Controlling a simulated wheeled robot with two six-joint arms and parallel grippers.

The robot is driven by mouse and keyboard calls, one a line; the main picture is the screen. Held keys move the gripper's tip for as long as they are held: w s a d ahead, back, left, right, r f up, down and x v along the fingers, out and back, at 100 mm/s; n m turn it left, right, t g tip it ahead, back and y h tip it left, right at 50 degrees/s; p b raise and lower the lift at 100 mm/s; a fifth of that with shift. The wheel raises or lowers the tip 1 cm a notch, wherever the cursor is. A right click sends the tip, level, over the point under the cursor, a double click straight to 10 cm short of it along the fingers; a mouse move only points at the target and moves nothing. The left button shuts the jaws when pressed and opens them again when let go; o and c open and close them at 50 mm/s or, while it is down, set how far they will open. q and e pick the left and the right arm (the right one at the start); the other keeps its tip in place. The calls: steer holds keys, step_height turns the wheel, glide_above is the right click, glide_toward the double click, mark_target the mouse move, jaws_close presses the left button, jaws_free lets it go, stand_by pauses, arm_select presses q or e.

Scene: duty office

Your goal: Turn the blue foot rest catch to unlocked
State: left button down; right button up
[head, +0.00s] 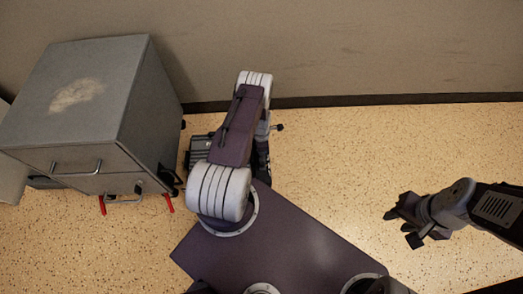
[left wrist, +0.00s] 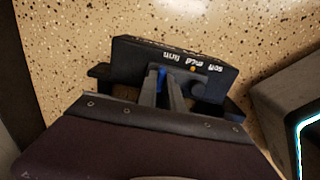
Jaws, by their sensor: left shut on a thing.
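The foot rest is a dark block with pale upside-down lettering and an orange dot in the left wrist view (left wrist: 130,55). In the head view it shows partly beside my left arm (head: 198,152). The blue catch (left wrist: 162,77) is a small blue piece on the block's near face, mostly covered by my fingers. My left gripper (left wrist: 168,88) is shut on the blue catch; in the head view my arm hides it. The catch's exact angle cannot be told. My right gripper (head: 403,226) is open and empty over bare floor at the right.
A grey cabinet (head: 135,95) with metal handles and red pieces low at its front stands left of the foot rest. A dark round knob (left wrist: 197,89) sits right of my left fingers. The wall (head: 350,50) is behind. Speckled floor (head: 330,150) at the right is clear.

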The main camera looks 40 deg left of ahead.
arm_select(q)
steer(key=c, duration=1.5)
jaws_free()
step_height(320, 180, up, 9)
steer(key=p, duration=0.5)
steer(key=shift+p, duration=0.35)
